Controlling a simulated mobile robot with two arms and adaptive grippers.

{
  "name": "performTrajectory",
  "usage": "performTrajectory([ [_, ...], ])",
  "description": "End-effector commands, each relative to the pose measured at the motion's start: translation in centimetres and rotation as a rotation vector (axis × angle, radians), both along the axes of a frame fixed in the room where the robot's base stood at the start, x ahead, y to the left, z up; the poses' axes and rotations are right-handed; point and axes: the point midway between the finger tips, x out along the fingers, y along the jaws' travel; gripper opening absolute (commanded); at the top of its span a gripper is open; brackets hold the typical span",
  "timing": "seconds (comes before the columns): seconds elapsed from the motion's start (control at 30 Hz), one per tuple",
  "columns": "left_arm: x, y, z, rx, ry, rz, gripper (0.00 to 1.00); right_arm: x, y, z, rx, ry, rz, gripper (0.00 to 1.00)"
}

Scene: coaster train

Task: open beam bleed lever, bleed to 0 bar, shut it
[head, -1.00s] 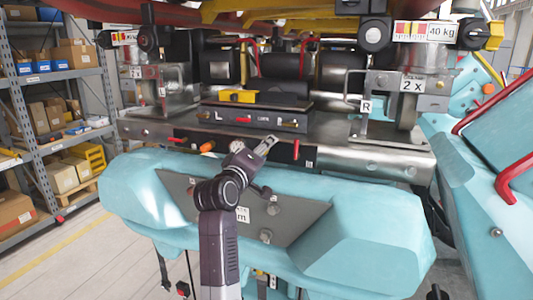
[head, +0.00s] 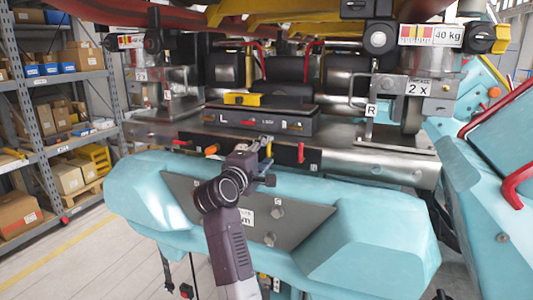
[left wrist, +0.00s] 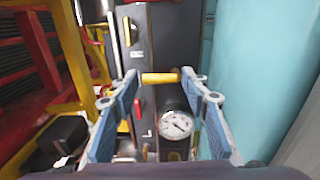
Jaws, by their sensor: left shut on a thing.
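A yellow lever (left wrist: 160,77) lies crosswise between the fingers of my left gripper (left wrist: 160,86) in the left wrist view. The fingers are closed in on its two ends. In the head view my left gripper (head: 267,148) is at the front face of the steel beam (head: 370,160), where the yellow lever is mostly hidden by the fingers. A round white pressure gauge (left wrist: 177,123) sits beside the lever; its reading is too small to tell. My right gripper is out of view.
A red lever (head: 301,152) hangs on the beam just right of the gripper, with an orange knob (head: 211,150) to its left. A turquoise front cover (head: 370,225) juts out below the beam. Loaded shelves (head: 60,110) stand at the left.

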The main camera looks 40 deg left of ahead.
Motion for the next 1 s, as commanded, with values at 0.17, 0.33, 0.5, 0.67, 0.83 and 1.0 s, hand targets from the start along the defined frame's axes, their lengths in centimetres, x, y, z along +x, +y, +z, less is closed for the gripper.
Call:
performTrajectory([
  [0.17,0.0,0.1,0.0,-0.006,-0.001,0.001,0.18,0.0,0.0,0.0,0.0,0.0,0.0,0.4],
  [0.33,0.0,0.1,0.0,-0.005,-0.001,0.001,0.18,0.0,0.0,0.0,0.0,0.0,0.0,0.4],
  [0.5,0.0,0.1,0.0,-0.004,-0.001,0.001,0.58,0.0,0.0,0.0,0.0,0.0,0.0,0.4],
  [0.67,0.0,0.0,0.0,-0.003,-0.001,0.001,0.59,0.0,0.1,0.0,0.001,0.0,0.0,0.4],
  [0.83,-0.2,0.0,0.0,-0.003,-0.001,0.001,0.59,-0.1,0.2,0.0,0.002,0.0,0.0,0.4],
  [1.0,-1.7,-0.3,0.0,-0.002,-0.001,0.002,0.59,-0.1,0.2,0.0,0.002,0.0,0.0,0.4],
])
